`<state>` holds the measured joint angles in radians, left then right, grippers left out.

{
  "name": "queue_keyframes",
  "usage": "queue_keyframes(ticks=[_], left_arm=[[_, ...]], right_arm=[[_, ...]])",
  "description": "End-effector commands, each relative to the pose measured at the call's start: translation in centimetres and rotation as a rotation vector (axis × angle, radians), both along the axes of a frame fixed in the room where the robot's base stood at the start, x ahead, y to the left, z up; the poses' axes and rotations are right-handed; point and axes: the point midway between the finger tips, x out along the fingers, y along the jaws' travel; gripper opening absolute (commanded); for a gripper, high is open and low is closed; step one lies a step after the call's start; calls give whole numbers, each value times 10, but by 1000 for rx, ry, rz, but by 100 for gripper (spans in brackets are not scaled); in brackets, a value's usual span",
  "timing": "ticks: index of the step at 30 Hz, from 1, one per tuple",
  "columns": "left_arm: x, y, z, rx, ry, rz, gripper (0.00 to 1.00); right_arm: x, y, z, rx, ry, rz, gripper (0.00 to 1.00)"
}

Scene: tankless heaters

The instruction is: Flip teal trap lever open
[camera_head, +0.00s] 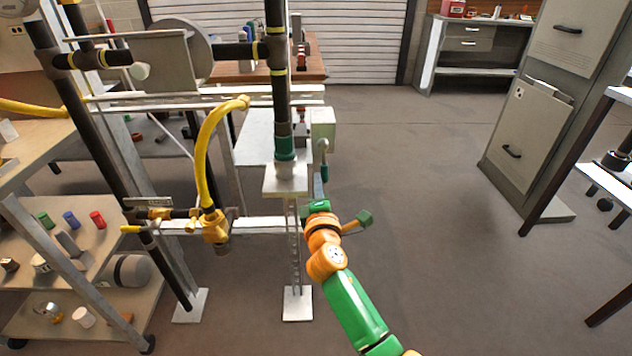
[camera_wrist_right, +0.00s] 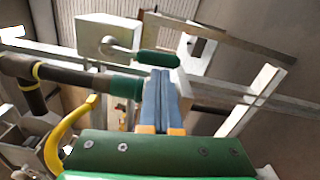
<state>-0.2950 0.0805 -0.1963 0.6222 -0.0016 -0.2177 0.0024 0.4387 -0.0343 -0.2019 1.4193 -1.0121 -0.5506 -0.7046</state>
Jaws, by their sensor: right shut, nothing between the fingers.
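The teal lever handle (camera_wrist_right: 158,59) sits on a bent grey metal rod that comes out of a pale box (camera_wrist_right: 108,37) in the right wrist view. In the head view the lever (camera_head: 323,147) shows small beside the pale box (camera_head: 322,122), right of the black upright pipe. My right gripper (camera_wrist_right: 161,72) is shut and empty. Its fingertips are close to the handle, overlapping its lower edge in the picture; I cannot tell whether they touch. In the head view the gripper (camera_head: 318,180) is just below the lever. My left gripper is not in view.
A teal fitting (camera_head: 286,146) is on the black pipe (camera_head: 281,95) just left of the lever. A yellow hose (camera_head: 205,150) and metal frame bars stand further left. A shelf cart (camera_head: 75,250) is at lower left. Open floor (camera_head: 430,200) lies to the right, before a grey cabinet (camera_head: 525,140).

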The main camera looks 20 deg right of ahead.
Motion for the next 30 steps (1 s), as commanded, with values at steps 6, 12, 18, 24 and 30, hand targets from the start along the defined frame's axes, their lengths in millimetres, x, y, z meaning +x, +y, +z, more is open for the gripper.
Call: queue_keyframes(ticks=[6,12,18,24,30], left_arm=[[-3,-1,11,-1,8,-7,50],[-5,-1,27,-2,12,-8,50],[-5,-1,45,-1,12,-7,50],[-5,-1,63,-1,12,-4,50],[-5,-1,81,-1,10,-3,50]], right_arm=[[-2,-8,2,-89,27,-2,0],[-5,-19,3,-240,71,-2,0],[-9,-32,7,-424,122,-2,0],[-13,-45,12,-606,175,-2,0],[-16,-57,20,-790,227,-2,0]])
